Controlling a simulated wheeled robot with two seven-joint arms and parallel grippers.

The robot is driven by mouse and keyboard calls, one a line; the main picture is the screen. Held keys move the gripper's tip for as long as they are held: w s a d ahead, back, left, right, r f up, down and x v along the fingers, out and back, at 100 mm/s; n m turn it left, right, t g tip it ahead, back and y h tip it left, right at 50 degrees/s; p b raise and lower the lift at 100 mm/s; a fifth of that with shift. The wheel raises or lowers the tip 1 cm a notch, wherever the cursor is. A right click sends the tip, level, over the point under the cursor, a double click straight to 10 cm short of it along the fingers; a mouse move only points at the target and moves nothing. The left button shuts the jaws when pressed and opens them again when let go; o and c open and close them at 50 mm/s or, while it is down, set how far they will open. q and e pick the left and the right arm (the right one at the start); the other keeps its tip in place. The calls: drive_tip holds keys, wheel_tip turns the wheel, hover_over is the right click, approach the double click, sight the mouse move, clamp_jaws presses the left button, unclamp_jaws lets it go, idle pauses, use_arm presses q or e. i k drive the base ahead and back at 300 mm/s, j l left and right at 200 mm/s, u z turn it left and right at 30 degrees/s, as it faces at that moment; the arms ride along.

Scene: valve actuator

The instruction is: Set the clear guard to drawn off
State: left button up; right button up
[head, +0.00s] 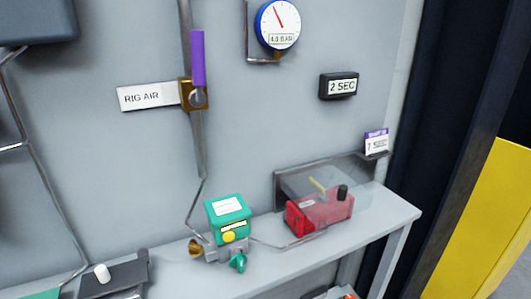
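The clear guard (364,207) is a see-through cover at the right end of the grey shelf. It appears to sit over a red box (320,213) with a black knob (342,192) on top. A yellow rod (317,185) shows behind the red box. The guard's exact edges are faint, so I cannot tell how far it reaches. Neither of my grippers shows in the head view.
A green actuator (227,219) on a valve body stands left of the red box, joined by a thin tube.

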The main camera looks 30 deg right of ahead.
sight(343, 189)
drive_tip(key=z, duration=1.5)
